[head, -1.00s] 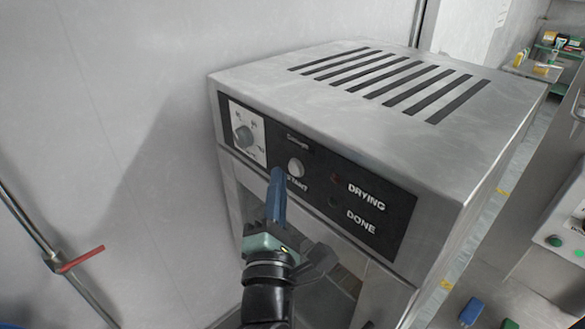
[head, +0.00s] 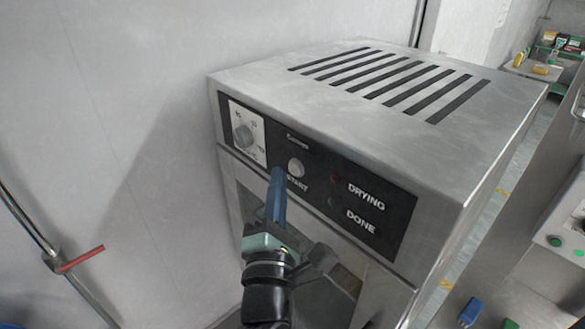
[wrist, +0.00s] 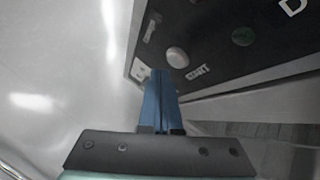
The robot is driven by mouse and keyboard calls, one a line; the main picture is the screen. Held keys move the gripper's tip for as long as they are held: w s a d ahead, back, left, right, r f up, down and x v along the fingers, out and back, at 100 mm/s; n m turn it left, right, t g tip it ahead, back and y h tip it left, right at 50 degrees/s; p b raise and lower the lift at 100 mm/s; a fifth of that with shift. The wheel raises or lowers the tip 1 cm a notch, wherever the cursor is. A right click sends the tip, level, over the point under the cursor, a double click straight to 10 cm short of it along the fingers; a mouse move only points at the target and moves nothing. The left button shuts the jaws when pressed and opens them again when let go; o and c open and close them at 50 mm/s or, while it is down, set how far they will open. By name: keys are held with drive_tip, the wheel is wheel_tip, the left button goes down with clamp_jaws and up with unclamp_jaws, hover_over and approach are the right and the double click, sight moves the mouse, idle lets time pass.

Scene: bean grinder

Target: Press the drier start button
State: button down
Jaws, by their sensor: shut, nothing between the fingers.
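The drier (head: 370,110) is a metal box with slots on top and a black control panel (head: 318,190) on its front. The round pale start button (head: 296,167) sits on the panel above the word START, right of a dial (head: 245,136). My gripper (head: 277,174) has its blue fingers shut and empty, with the tips just below and left of the button in the head view. In the wrist view the button (wrist: 177,57) lies a little beyond and right of the fingertips (wrist: 160,76). I cannot tell how wide the gap is; no contact shows.
DRYING and DONE lamps (head: 336,180) sit right of the button. An open bay lies below the panel, behind my gripper. A grey wall (head: 110,120) stands at left, with a pipe and red handle (head: 80,258). Other machines stand at right.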

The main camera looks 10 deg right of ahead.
drive_tip(key=shift+w+d, duration=0.1)
drive_tip(key=shift+w+d+p, duration=0.2)
drive_tip(key=shift+d+p, duration=0.05)
drive_tip(key=shift+p, duration=0.2)
drive_tip(key=shift+w+d+p, duration=0.25)
drive_tip(key=shift+d+p, duration=0.15)
idle(0.6)
drive_tip(key=shift+a, duration=0.1)
drive_tip(key=shift+s+a+b, duration=0.55)
drive_tip(key=shift+a, duration=0.1)
drive_tip(key=shift+s+a+b, duration=0.7)
drive_tip(key=shift+s+a, duration=0.05)
drive_tip(key=shift+a, duration=0.25)
drive_tip(key=shift+s+a+b, duration=0.65)
drive_tip(key=shift+s+a, duration=0.05)
drive_tip(key=shift+a, duration=0.3)
